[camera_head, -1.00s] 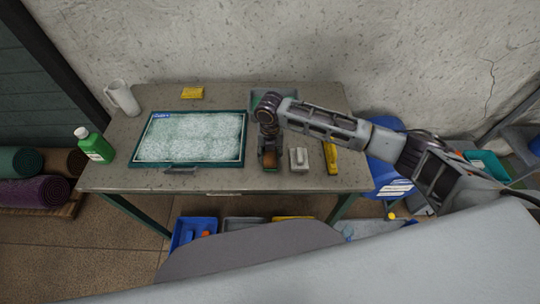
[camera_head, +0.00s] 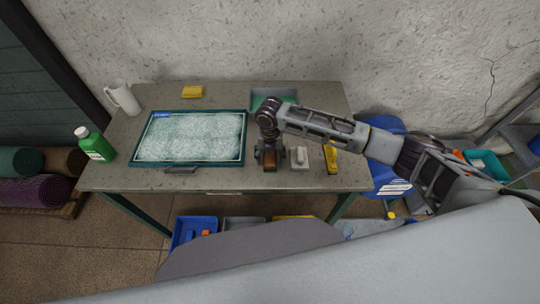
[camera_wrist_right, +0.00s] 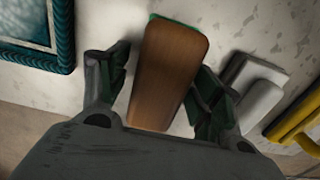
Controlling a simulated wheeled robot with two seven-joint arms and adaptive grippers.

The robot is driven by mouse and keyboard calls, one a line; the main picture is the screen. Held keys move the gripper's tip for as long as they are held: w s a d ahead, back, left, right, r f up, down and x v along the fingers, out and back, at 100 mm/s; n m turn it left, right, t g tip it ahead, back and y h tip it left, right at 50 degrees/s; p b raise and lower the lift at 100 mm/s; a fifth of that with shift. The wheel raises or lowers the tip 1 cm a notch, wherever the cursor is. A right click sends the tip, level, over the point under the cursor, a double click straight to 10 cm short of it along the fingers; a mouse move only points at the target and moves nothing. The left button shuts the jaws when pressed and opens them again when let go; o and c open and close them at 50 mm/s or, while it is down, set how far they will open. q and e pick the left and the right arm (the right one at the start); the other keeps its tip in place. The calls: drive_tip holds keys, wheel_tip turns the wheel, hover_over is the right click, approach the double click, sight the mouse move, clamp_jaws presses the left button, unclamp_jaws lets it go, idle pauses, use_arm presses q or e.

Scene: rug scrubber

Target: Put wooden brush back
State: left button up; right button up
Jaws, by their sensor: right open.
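The wooden brush (camera_head: 270,168) stands or lies on the table near its front edge, right of the framed rug. Its brown wooden back fills the middle of the right wrist view (camera_wrist_right: 170,70), with a little green at its far end. My right gripper (camera_head: 269,156) is over the brush, pointing down. In the right wrist view its two fingers (camera_wrist_right: 160,85) are spread, one on each side of the brush, with gaps visible. My left gripper is not in view.
The rug sample in its dark frame (camera_head: 138,157) lies left of the brush. A grey-white block tool (camera_head: 299,158) and a yellow tool (camera_head: 330,160) lie close to the right. A grey tray (camera_head: 287,92) with green inside sits behind. A green bottle (camera_head: 95,146) stands at left.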

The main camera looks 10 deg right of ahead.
drive_tip(key=shift+r, duration=0.1)
wheel_tip(320, 180, up, 12)
drive_tip(key=b, duration=0.1)
idle(0.8)
drive_tip(key=shift+s, duration=0.1)
idle(0.6)
